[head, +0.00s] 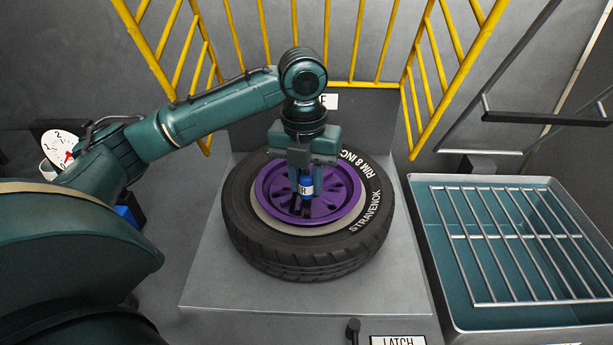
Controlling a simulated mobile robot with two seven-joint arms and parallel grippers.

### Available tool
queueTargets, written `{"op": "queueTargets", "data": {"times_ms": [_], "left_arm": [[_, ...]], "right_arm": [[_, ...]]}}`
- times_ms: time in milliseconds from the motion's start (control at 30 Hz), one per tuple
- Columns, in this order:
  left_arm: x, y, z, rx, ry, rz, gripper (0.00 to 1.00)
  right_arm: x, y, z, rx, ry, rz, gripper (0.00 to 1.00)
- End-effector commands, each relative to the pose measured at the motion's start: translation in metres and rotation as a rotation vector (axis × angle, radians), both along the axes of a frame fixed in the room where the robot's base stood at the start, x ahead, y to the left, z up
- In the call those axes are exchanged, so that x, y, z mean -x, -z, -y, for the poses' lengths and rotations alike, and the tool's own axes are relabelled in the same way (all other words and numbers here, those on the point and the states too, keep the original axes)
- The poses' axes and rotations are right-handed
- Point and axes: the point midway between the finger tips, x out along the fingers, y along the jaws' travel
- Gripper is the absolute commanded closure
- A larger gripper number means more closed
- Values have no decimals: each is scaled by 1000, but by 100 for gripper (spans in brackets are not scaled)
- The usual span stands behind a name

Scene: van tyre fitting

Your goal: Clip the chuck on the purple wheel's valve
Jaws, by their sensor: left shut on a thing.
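The purple wheel (334,198) lies flat on a grey platform, with a black tyre (310,258) around it. The tyre bears white lettering. My left gripper (305,180) points down over the wheel's middle and is shut on a small blue and black piece, which looks like the chuck (307,187). The chuck's lower end is close to the purple rim face. I cannot tell whether it touches a valve, as the valve is not clearly visible. My right gripper is not in view.
A yellow cage (347,85) stands behind the wheel. A teal tray with a metal rack (520,238) is at the right. A dial gauge (66,147) is at the left, partly behind my arm.

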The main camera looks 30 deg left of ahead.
Motion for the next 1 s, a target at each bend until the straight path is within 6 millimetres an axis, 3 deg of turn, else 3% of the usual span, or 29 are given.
{"op": "queueTargets", "data": {"times_ms": [1000], "left_arm": [[0, 0, 0, 0, -4, 0, 97]], "right_arm": [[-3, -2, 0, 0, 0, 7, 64]]}}
